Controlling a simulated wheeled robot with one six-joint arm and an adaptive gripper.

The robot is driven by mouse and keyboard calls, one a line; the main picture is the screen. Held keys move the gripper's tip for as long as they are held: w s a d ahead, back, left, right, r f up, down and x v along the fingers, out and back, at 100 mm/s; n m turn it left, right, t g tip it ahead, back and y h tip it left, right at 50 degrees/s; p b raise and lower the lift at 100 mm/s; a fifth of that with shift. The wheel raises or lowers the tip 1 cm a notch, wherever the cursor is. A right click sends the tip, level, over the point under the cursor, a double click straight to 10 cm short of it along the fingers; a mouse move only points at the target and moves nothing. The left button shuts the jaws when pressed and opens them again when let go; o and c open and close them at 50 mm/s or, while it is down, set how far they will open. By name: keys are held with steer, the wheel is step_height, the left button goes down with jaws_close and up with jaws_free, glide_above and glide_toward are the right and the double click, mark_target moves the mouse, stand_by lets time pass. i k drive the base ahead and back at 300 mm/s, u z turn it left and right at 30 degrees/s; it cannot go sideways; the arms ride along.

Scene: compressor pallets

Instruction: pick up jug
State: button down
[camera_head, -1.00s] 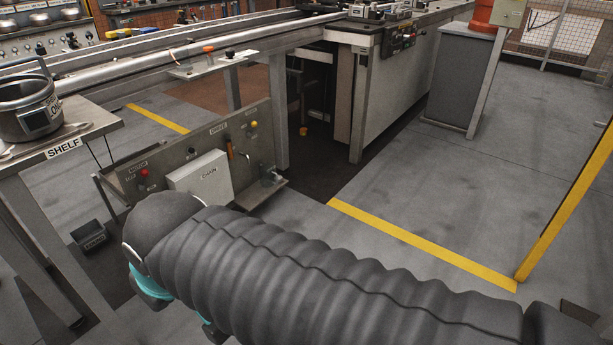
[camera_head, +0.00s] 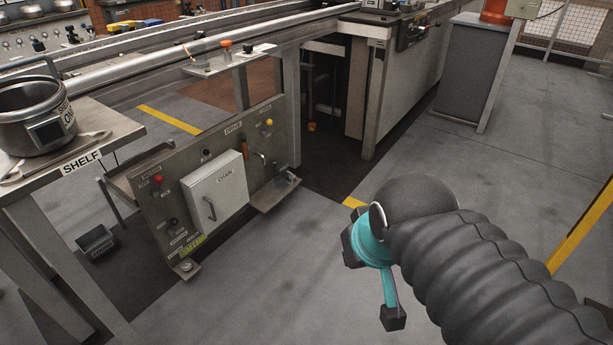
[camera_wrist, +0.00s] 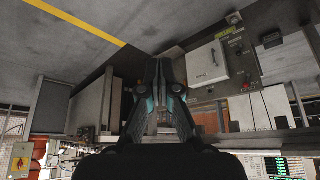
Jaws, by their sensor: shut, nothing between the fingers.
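A grey metal jug (camera_head: 38,118) with a raised handle and a partly cut-off label stands on the shelf (camera_head: 115,130) at the left of the head view. Its left side is cut off by the frame edge. It looks like the jug; no other jug is clear in view. My gripper shows in the wrist view (camera_wrist: 158,65), its two fingers together with nothing between them. In the head view my gripper, black and teal, hangs over open floor at the right, well apart from the jug. The jug is not visible in the wrist view.
A panel with a white box (camera_head: 215,190), knobs and a low ledge (camera_head: 277,194) stands between the shelf and my arm. A long rail (camera_head: 200,52) runs behind. A small dark bin (camera_head: 96,243) sits on the floor. The floor at front centre is clear.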

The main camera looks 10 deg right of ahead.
mark_target(284, 177)
steer(key=z, duration=0.95)
steer(key=i, duration=2.75)
steer(key=u, duration=3.4)
